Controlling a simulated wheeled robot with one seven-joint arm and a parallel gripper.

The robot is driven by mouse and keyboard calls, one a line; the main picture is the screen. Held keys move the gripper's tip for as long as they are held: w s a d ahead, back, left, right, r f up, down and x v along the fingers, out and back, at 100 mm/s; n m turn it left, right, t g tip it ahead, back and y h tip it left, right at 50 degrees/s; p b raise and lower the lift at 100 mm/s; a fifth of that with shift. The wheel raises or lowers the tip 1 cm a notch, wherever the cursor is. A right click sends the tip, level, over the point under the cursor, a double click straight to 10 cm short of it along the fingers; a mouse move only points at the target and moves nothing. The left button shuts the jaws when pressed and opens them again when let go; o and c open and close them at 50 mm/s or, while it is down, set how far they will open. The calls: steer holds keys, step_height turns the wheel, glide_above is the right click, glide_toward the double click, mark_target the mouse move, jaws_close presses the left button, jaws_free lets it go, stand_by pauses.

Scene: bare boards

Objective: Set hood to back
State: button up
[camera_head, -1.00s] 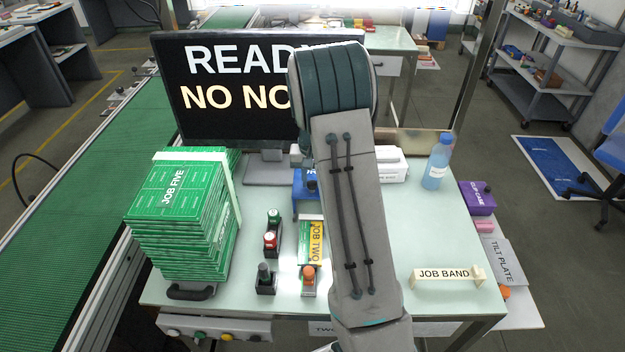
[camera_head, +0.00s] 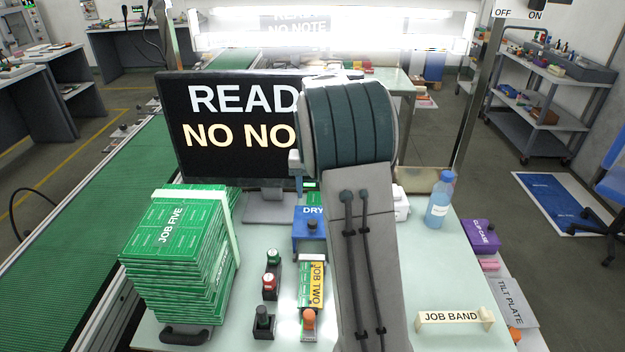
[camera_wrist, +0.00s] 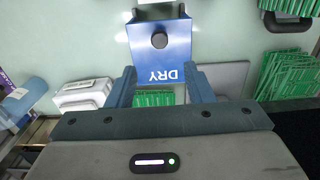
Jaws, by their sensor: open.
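The hood is a blue box marked DRY (camera_head: 309,232) with a dark knob, on the table left of my arm. In the wrist view the blue hood (camera_wrist: 177,62) is upside down, its knob facing the camera. My gripper (camera_wrist: 162,82) is open and empty, its two dark fingers apart at the hood's DRY-marked edge. I cannot tell whether they touch it. A green board (camera_wrist: 154,98) shows between the fingers, on the monitor side of the hood. In the head view my arm hides most of the gripper and part of the hood's right side.
A strapped stack of green JOB FIVE boards (camera_head: 180,255) stands left. Several stamps, including a red one (camera_head: 269,282), stand in front of the hood. A monitor (camera_head: 235,125) stands behind.

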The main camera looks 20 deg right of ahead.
step_height(320, 180, up, 4)
steer(key=shift+r, duration=0.15)
stand_by(0.5)
